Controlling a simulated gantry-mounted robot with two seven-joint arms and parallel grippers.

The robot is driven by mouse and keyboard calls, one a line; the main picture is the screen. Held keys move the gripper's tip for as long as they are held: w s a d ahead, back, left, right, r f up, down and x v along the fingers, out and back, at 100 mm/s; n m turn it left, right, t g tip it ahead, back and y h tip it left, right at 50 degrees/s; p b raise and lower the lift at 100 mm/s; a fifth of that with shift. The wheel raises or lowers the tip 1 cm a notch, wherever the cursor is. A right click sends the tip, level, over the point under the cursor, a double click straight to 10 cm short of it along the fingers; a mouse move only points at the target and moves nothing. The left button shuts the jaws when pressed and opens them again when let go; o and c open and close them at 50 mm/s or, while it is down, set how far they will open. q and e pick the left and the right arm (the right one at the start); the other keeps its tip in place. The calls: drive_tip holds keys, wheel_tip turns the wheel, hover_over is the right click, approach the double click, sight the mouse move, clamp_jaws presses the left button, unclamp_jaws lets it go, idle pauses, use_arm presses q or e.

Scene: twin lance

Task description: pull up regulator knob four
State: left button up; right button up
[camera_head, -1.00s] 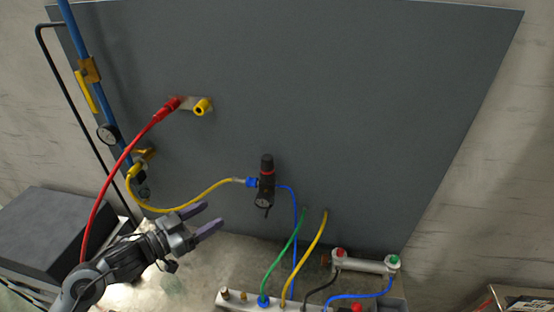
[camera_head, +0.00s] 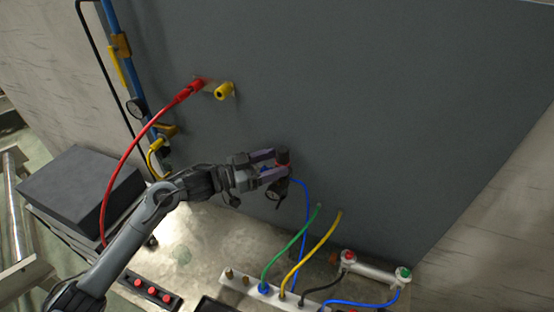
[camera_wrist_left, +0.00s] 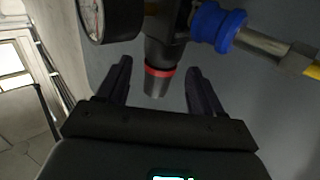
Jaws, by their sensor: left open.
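The regulator (camera_head: 280,187) is a dark body mounted on the grey panel, with a round gauge below. Its black knob (camera_head: 283,155) with a red ring is at the top; no number is readable. In the left wrist view the knob (camera_wrist_left: 156,86) points down the picture, between the fingers. My left gripper (camera_head: 275,163) is open at the knob, its fingers partly hiding it. In the left wrist view the gripper (camera_wrist_left: 159,68) has a finger on either side of the knob, with gaps showing. The gauge (camera_wrist_left: 108,18) and a blue fitting (camera_wrist_left: 218,27) flank it. My right gripper is not in view.
A red hose (camera_head: 130,145) arches at left from a red fitting beside a yellow port (camera_head: 224,91). A blue pipe (camera_head: 112,25) runs along the panel's left edge. Green, yellow and blue tubes run to a white manifold (camera_head: 236,285) below. A dark box (camera_head: 80,185) stands left.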

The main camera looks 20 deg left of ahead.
use_arm(q)
drive_tip(key=shift+w+d, duration=0.55)
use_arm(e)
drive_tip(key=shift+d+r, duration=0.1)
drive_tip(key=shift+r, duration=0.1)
